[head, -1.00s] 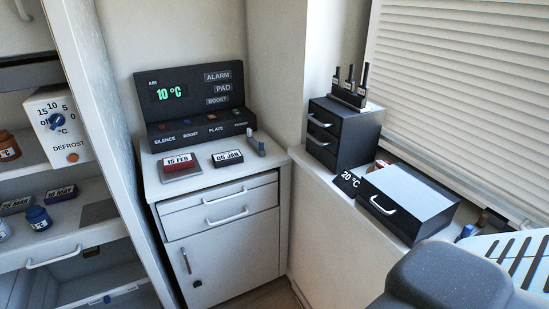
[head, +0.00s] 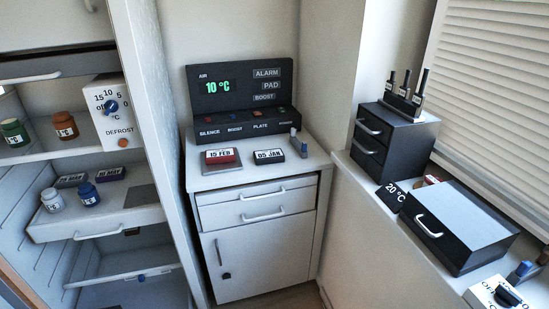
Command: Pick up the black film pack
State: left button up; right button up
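A black film pack (head: 268,156) with a white label reading 05 JAN lies flat on the white cabinet top, right of a red pack (head: 221,156) labelled 15 FEB that sits on a small plate. Another dark pack (head: 72,181) lies on the pulled-out fridge shelf at the left, beside a purple pack (head: 110,174); their labels are too small to read surely. Neither of my grippers shows in the head view.
A black control panel (head: 243,103) reading 10 °C stands behind the packs. Small upright blue and grey pieces (head: 299,147) stand at the cabinet's right. Several jars (head: 88,194) stand in the open fridge. A black drawer box (head: 462,225) fills much of the right ledge.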

aim_at(262, 157)
jog(key=i+z, duration=0.2)
jog(key=z, duration=0.2)
jog(key=i+z, duration=0.35)
jog(key=j+z, duration=0.2)
jog(key=z, duration=0.2)
jog(key=i, duration=0.05)
